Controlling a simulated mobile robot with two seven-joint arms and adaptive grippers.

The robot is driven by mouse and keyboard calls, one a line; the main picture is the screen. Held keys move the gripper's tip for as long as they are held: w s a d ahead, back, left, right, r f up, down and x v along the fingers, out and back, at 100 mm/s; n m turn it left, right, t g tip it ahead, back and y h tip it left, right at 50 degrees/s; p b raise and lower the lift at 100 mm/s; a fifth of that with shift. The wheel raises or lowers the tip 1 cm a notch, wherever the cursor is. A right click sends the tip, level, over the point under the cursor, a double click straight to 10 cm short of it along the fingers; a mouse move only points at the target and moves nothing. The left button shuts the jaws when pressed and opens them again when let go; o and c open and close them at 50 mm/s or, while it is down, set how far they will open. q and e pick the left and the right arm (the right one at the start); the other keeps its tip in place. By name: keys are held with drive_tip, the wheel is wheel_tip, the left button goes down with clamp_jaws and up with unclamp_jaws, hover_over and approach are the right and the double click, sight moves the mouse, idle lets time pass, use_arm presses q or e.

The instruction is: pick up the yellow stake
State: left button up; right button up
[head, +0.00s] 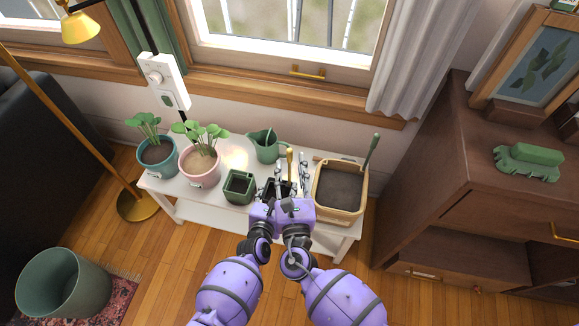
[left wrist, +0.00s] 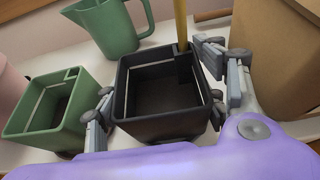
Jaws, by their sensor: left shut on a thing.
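The yellow stake (head: 290,158) stands upright at a corner of the black square pot (left wrist: 165,128). It also shows in the left wrist view (left wrist: 180,22), where its upper end is cut off. My left gripper (left wrist: 160,78) is shut on the black pot, with a finger on each side of it. My right gripper (head: 291,170) is near the stake in the head view, its fingers apart on either side of it. I see no contact between the right fingers and the stake. My grippers hide most of the pot in the head view.
The white bench (head: 178,206) holds a green square pot (head: 239,187) to the left, a green watering can (head: 266,146) behind, and a soil-filled tray (head: 340,190) close on the right. Two potted plants stand further left. The shelf unit (head: 455,150) stands right.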

sight(290, 157)
drive_tip(key=w, duration=0.5)
drive_tip(key=shift+r, duration=0.2)
clamp_jaws()
